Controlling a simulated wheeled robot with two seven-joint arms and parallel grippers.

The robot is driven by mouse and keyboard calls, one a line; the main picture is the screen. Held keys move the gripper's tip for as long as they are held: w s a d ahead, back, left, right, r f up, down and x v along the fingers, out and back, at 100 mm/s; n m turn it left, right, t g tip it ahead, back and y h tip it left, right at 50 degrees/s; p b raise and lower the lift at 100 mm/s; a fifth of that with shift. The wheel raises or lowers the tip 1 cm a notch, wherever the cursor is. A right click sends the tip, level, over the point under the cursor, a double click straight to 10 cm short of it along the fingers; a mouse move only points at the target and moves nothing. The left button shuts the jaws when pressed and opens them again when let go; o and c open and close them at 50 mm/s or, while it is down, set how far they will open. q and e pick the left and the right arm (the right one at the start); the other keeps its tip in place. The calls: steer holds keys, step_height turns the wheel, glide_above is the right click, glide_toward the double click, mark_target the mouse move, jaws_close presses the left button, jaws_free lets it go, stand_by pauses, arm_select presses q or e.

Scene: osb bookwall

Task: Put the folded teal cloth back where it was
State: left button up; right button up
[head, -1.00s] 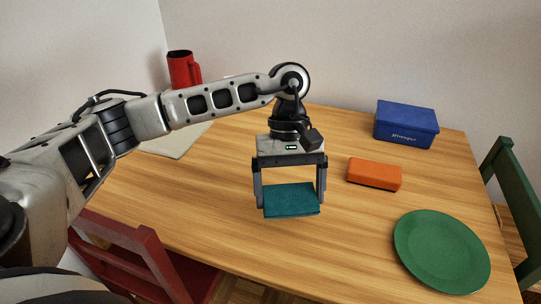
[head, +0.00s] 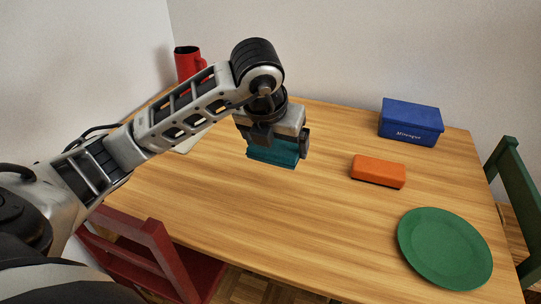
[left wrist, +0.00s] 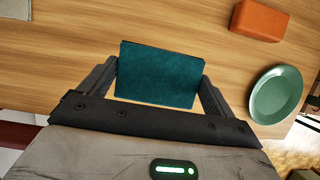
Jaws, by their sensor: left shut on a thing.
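The folded teal cloth (head: 272,152) is between the fingers of my left gripper (head: 278,145), which is shut on it. In the left wrist view the cloth (left wrist: 158,74) spans the space between both fingertips (left wrist: 160,82). The cloth appears to be held above the wooden table; the exact height is hard to tell. In the head view my wrist hides part of the cloth's upper side. My right gripper is not in view.
An orange block (head: 378,171), a blue box (head: 410,122) and a green plate (head: 445,248) stand on the table's right side. A red pitcher (head: 188,62) and a pale flat item (head: 190,142) are at the left. The table's middle (head: 310,200) is clear. Red (head: 150,255) and green (head: 515,180) chairs flank it.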

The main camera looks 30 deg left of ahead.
arm_select(q)
steer(key=w+a+f, duration=0.2)
steer(key=w+f, duration=0.1)
steer(key=w+a+f, duration=0.3)
steer(key=w, duration=0.1)
steer(key=w+a+f, duration=0.3)
steer(key=shift+w, duration=0.2)
steer(key=shift+w+a+f, duration=0.25)
steer(key=shift+f, duration=0.15)
steer(key=shift+f+p, duration=0.3)
steer(key=shift+f, duration=1.3)
steer(key=o, duration=0.5)
steer(key=shift+f, duration=0.1)
steer(key=shift+o, duration=0.6)
